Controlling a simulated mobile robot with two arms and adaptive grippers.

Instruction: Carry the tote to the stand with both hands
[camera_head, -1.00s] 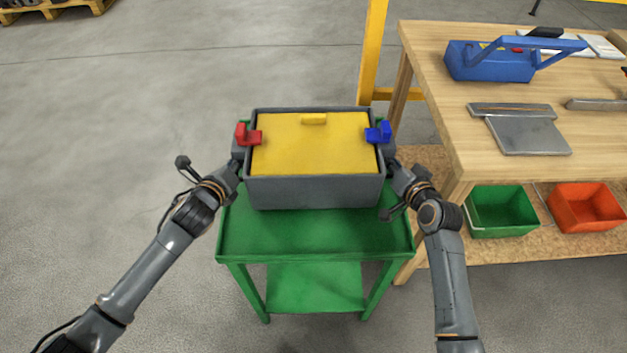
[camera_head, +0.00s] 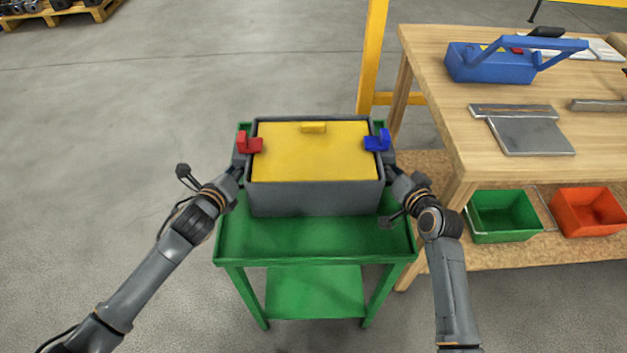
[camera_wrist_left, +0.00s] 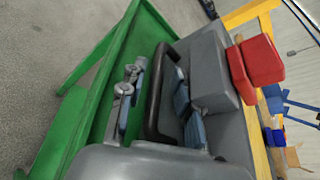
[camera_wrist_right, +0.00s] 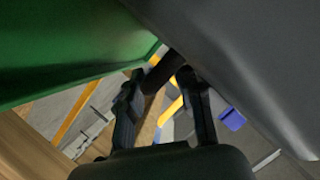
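The grey tote (camera_head: 315,198) with a yellow lid (camera_head: 310,155) stands upright on the green stand (camera_head: 300,240). A red latch (camera_head: 248,143) is on its left and a blue latch (camera_head: 378,142) on its right. My left gripper (camera_wrist_left: 155,100) is open at the tote's left side, its fingers spread apart with the black handle (camera_wrist_left: 165,90) between them. My right gripper (camera_wrist_right: 162,90) is open at the right side, with a dark handle bar (camera_wrist_right: 160,72) near its fingertips. In the head view the tote's sides partly hide both grippers' fingertips.
A wooden workbench (camera_head: 500,130) stands close to the right, bearing a blue toolbox (camera_head: 490,66) and a grey plate. Green (camera_head: 503,215) and orange (camera_head: 588,212) bins sit on its lower shelf. A yellow post (camera_head: 372,60) rises behind. The floor on the left is clear.

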